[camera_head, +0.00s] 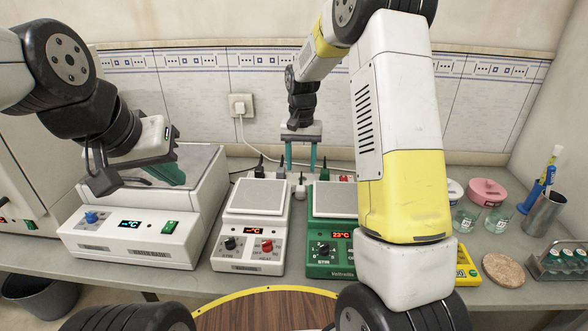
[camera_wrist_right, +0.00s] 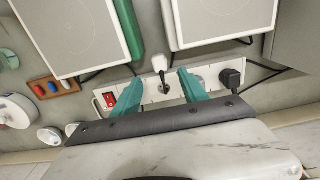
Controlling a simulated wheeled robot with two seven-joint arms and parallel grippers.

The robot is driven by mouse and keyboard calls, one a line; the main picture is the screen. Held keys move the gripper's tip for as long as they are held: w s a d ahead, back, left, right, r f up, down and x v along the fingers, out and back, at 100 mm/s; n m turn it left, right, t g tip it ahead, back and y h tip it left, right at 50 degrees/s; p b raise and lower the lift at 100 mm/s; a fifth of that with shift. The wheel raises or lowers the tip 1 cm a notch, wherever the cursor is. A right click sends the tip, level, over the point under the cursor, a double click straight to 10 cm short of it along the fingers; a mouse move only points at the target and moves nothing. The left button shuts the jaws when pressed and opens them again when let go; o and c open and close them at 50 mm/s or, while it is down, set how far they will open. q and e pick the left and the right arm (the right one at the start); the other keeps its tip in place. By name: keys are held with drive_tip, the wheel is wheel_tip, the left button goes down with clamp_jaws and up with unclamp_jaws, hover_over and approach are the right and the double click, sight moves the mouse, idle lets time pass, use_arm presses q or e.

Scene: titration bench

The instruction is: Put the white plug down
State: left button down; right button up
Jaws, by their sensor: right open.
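The white plug (camera_head: 300,188) stands by the power strip at the back of the bench, between the two hotplates. It also shows in the right wrist view (camera_wrist_right: 160,64), between my open fingers and not gripped. A dark part shows just below it there. My right gripper (camera_head: 301,163) points down over the power strip (camera_wrist_right: 148,92), teal fingers apart on either side of the plug; they show in the wrist view too (camera_wrist_right: 160,85). My left gripper (camera_head: 150,178) hangs over the left white device; its jaw gap is unclear.
A white hotplate (camera_head: 254,197) and a green hotplate (camera_head: 333,200) stand in front of the strip. A black plug (camera_wrist_right: 232,76) sits at one strip end, a red switch (camera_wrist_right: 109,100) at the other. A wall socket (camera_head: 241,105) is behind. Glassware (camera_head: 497,219) is at right.

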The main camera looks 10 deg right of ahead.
drive_tip(key=s+d+r+n+t+y, duration=0.1)
drive_tip(key=s+d+r+t, duration=0.15)
drive_tip(key=s+r, duration=1.2)
drive_tip(key=s+r+n+t+y, duration=0.1)
drive_tip(key=s+r+n+t, duration=0.1)
drive_tip(key=s, duration=1.1)
drive_tip(key=shift+s+r+t, duration=0.35)
drive_tip(key=shift+t, duration=0.5)
